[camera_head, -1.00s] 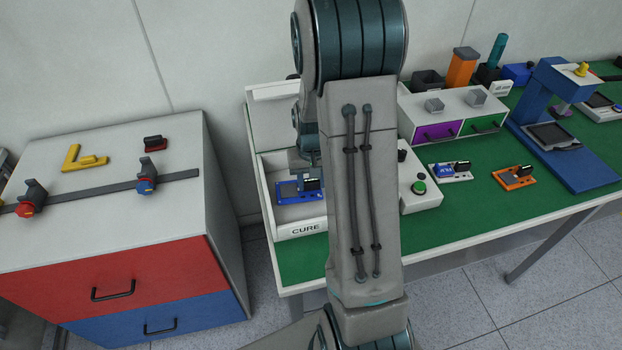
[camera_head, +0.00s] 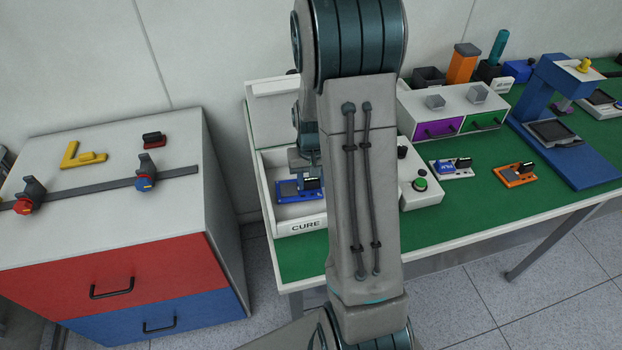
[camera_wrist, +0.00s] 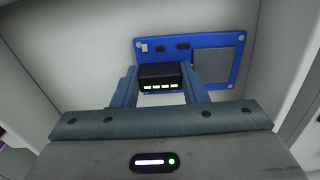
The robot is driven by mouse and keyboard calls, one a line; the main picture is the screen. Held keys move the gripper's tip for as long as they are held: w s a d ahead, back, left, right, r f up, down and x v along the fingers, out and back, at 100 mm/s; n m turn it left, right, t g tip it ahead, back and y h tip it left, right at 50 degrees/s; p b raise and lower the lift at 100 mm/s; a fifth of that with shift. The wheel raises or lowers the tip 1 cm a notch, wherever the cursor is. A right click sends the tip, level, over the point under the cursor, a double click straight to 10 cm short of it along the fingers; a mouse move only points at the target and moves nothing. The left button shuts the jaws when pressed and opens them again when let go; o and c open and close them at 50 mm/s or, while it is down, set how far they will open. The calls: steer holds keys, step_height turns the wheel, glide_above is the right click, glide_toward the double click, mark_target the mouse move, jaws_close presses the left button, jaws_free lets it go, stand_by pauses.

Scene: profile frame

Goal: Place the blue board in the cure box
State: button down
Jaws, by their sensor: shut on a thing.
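The blue board (camera_head: 289,191) is inside the white cure box (camera_head: 301,229), which is labelled CURE and has its lid raised. In the wrist view the blue board (camera_wrist: 213,42) lies against the light box floor, with a grey square and a black block on it. My gripper (camera_wrist: 160,78) has its two fingers on either side of the black block and is shut on the board by it. In the head view my gripper (camera_head: 308,170) is partly hidden behind my arm. I cannot tell whether the board fully rests on the floor.
A white control box with a green button (camera_head: 420,184) stands right of the cure box. A white board with a blue part (camera_head: 451,168) and an orange board (camera_head: 515,175) lie on the green bench. A purple-and-green drawer unit (camera_head: 438,130) stands behind. A cabinet (camera_head: 110,220) stands left.

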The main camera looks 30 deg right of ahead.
steer(key=shift+f, duration=0.4)
steer(key=c, duration=0.8)
jaws_free()
steer(key=shift+o, duration=0.2)
steer(key=shift+r, duration=0.1)
step_height(320, 180, up, 14)
steer(key=shift+s+a, duration=0.1)
